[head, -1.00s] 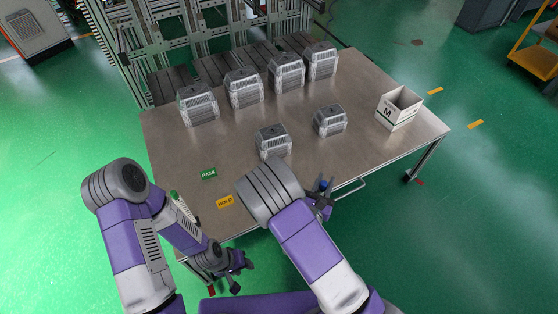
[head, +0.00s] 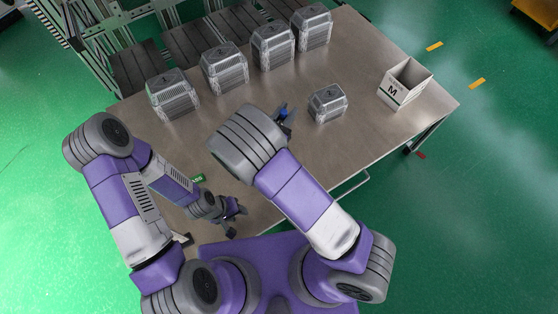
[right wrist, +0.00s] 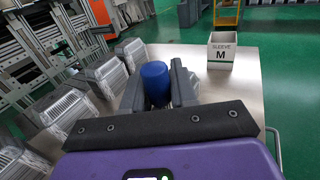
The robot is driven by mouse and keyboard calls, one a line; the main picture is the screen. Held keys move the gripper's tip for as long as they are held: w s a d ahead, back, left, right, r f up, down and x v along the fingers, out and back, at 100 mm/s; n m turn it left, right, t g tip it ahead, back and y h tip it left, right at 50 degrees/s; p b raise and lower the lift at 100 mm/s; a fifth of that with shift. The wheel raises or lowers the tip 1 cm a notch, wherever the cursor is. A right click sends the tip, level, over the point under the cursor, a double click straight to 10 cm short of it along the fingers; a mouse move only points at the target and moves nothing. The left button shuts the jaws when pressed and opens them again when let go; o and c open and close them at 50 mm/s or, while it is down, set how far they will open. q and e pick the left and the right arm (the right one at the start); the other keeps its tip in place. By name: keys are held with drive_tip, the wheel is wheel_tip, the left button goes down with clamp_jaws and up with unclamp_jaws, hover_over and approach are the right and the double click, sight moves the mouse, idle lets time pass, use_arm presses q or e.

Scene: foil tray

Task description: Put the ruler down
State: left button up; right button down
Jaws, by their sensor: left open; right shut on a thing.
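My right gripper (head: 287,122) is shut on a blue, rounded object (right wrist: 155,82), held upright between its two dark fingers above the table. Only the blue end shows clearly in the right wrist view; the rest is hidden by the gripper. I cannot tell whether this is part of a ruler, and no ruler is plainly visible elsewhere. My left gripper (head: 235,218) is open and empty near the front left edge of the table (head: 330,150).
Several ribbed grey containers with clear lids line the back of the table; another container (head: 327,104) stands right of my right gripper. A white sleeve box marked M (head: 405,84) stands at the right.

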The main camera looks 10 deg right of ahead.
use_arm(q)
wheel_tip(320, 180, down, 2)
drive_tip(key=shift+f+b, duration=0.1)
drive_tip(key=shift+b, duration=0.9)
drive_tip(key=shift+f+b, duration=0.7)
drive_tip(key=shift+b, duration=0.05)
use_arm(e)
wheel_tip(320, 180, down, 10)
drive_tip(key=a, duration=0.1)
drive_tip(key=shift+w, duration=0.15)
use_arm(q)
drive_tip(key=shift+f, duration=0.15)
use_arm(e)
drive_tip(key=shift+f, duration=0.1)
drive_tip(key=c, duration=0.9)
unclamp_jaws()
